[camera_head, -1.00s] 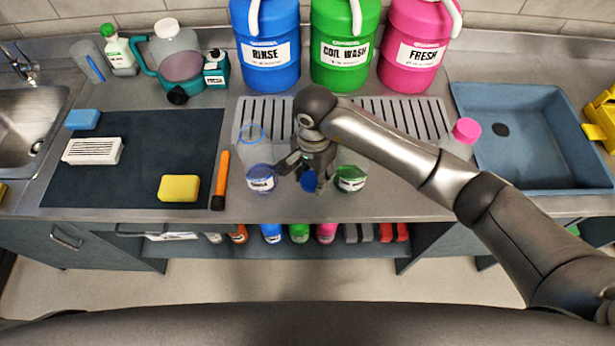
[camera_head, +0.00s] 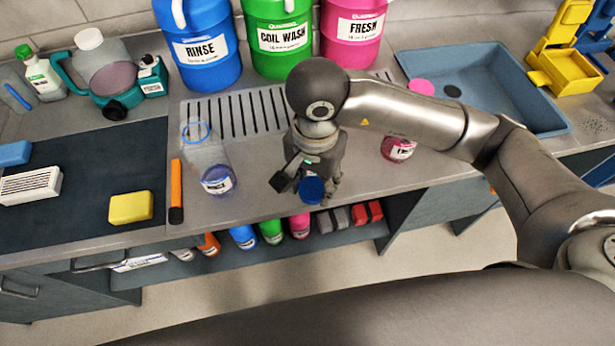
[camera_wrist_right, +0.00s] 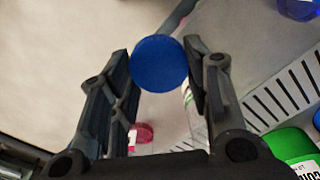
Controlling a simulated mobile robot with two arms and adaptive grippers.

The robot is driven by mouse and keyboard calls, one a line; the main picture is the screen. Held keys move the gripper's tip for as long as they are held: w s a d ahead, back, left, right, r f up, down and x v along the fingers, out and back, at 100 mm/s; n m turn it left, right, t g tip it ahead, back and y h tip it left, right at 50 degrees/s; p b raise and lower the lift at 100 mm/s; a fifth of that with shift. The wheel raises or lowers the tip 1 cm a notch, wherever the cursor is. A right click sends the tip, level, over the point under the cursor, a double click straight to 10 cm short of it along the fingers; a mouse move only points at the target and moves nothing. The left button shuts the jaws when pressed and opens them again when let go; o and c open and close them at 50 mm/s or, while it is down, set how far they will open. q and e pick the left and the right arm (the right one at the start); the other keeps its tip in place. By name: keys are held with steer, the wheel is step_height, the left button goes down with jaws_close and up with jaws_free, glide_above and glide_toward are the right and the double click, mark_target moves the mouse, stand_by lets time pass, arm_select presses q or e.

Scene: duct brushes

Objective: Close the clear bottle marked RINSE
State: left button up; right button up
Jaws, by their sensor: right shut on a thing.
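The clear bottle marked RINSE (camera_head: 217,179) stands on the counter in front of the slatted drain, left of my right gripper. Its mouth has a blue ring (camera_head: 196,131) and no cap on it. My right gripper (camera_head: 303,190) is shut on a blue cap (camera_head: 312,189), held near the counter's front edge, apart from the bottle. In the right wrist view the blue cap (camera_wrist_right: 159,63) sits between the fingertips of the gripper (camera_wrist_right: 160,65). My left gripper is not in view.
An orange-handled tool (camera_head: 176,190) lies left of the RINSE bottle. Large blue (camera_head: 205,72), green (camera_head: 281,64) and pink (camera_head: 350,52) jugs stand behind the drain (camera_head: 240,113).

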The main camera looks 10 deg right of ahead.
stand_by(0.3)
steer(key=w+d+r+n, duration=0.1)
steer(key=d+r+n, duration=0.1)
steer(key=d+n, duration=0.5)
steer(key=d, duration=0.3)
steer(key=shift+d+r+n, duration=0.35)
steer(key=shift+n, duration=0.05)
